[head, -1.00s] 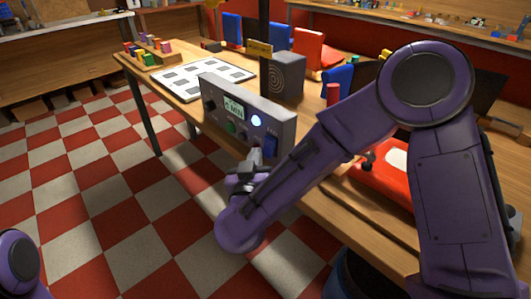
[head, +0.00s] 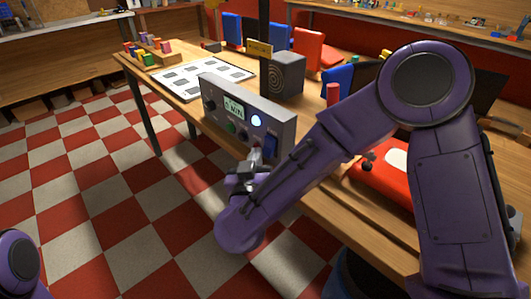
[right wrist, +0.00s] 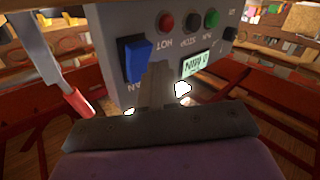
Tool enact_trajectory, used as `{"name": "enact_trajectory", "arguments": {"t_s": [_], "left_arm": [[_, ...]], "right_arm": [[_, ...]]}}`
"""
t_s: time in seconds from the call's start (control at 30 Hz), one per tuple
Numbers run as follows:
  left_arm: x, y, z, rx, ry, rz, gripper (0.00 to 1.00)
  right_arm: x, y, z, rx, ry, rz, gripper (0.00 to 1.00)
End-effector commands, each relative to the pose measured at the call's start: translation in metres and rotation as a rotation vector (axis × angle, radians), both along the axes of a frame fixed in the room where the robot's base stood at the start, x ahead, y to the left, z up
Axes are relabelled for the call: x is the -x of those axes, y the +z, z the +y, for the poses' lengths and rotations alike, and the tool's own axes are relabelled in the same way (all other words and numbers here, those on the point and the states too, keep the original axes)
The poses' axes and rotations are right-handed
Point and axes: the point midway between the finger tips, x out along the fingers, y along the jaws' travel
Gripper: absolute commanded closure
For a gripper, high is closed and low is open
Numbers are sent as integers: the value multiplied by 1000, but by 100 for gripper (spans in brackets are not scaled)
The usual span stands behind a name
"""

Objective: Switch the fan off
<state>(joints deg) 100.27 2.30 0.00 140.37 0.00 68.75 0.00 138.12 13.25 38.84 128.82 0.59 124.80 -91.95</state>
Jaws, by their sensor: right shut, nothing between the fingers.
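The grey control box (head: 228,98) stands along the near edge of the wooden table. Its front has a blue rocker switch (head: 271,146) at the right end, labelled FAN. In the right wrist view the blue switch (right wrist: 134,60) is upside down, beside the fingers. My right gripper (head: 256,154) is shut and empty, its tips close in front of the panel, just left of the blue switch in the head view. Contact cannot be told. The fingers (right wrist: 157,78) also show in the right wrist view. A round white lamp (head: 256,120) on the panel is lit. My left gripper is out of view.
The panel also carries a display (right wrist: 196,64), a red button (right wrist: 166,22), a green button (right wrist: 211,18) and a knob. A grey box with a ringed grille (head: 284,76) stands behind. A red case (head: 385,180) lies right, behind my forearm. The floor left is clear.

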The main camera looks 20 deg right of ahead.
Motion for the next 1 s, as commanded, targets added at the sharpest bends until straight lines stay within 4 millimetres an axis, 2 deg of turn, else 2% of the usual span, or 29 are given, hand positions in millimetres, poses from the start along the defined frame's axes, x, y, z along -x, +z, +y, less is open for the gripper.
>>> {"name": "enact_trajectory", "arguments": {"t_s": [1.0], "left_arm": [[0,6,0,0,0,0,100]], "right_arm": [[-3,-5,-10,0,0,0,100]]}}
